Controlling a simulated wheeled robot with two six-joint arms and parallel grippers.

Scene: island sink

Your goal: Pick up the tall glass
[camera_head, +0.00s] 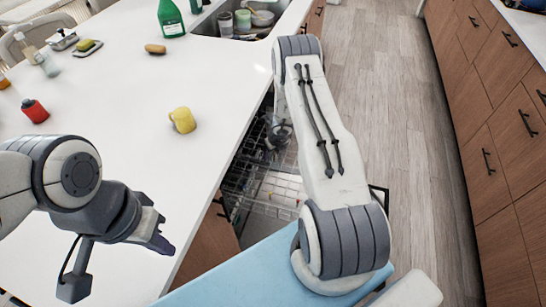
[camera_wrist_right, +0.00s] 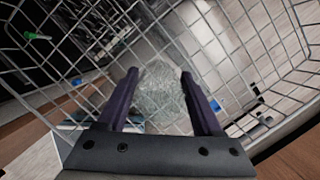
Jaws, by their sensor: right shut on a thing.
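A clear tall glass (camera_wrist_right: 158,92) shows in the right wrist view, between the two dark fingers of my right gripper (camera_wrist_right: 160,85). The gripper is shut on it. The glass is see-through, so its outline and tilt are hard to make out. It is at the wire rack (camera_wrist_right: 232,70) of the dishwasher. In the head view my right arm reaches down to that rack and the glass cannot be made out. My left gripper (camera_head: 158,238) is over the near part of the white counter, with no object seen in it; its finger gap is unclear.
The white counter (camera_head: 120,120) holds a yellow mug (camera_head: 182,120), a red-and-black item (camera_head: 34,111), a brown item (camera_head: 155,49) and a green bottle (camera_head: 170,18) near the sink. Wooden drawers (camera_head: 500,130) stand at right. The wood floor (camera_head: 385,110) between is clear.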

